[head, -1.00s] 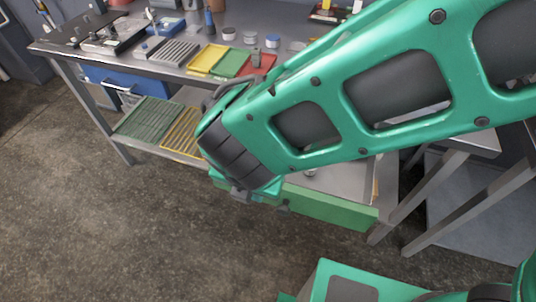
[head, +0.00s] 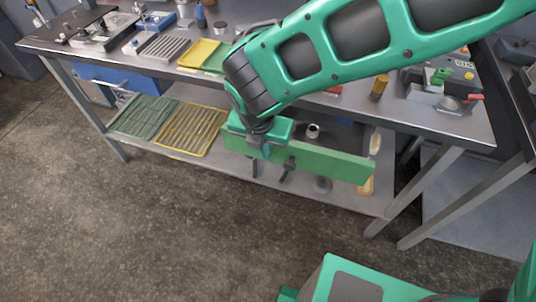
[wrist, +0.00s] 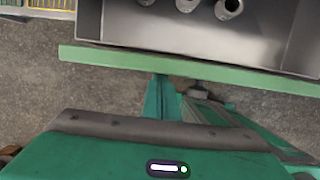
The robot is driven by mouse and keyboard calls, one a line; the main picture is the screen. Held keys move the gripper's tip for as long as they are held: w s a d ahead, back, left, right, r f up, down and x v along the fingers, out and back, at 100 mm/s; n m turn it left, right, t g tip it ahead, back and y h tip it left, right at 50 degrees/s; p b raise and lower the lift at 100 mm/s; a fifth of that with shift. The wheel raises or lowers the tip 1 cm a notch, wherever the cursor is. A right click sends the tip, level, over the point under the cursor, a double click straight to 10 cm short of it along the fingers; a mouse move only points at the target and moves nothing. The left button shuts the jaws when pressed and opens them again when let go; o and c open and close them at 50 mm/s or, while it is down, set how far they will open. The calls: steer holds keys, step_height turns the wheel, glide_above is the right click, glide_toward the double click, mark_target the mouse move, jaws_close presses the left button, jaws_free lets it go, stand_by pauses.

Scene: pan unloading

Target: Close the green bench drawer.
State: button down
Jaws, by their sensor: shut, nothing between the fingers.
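The green bench drawer (head: 335,168) is under the bench, still partly out, with its front panel facing me. In the wrist view its top edge (wrist: 190,67) crosses the picture, and the grey interior behind it holds several cylinders (wrist: 228,8). A dark handle (head: 288,166) sits on the panel. My gripper (head: 256,163) is shut and empty, pointing down at the left part of the drawer front. In the wrist view a teal finger (wrist: 160,97) reaches up to the panel; I cannot tell whether it touches.
The grey workbench (head: 475,128) carries trays and tools above. A blue drawer (head: 125,80) is at the left. Green (head: 145,115) and yellow racks (head: 190,130) lie on the lower shelf. Another bench stands at the right. The floor in front is clear.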

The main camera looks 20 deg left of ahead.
steer(key=w, duration=1)
steer(key=shift+w+a, duration=0.1)
steer(key=shift+a, duration=0.3)
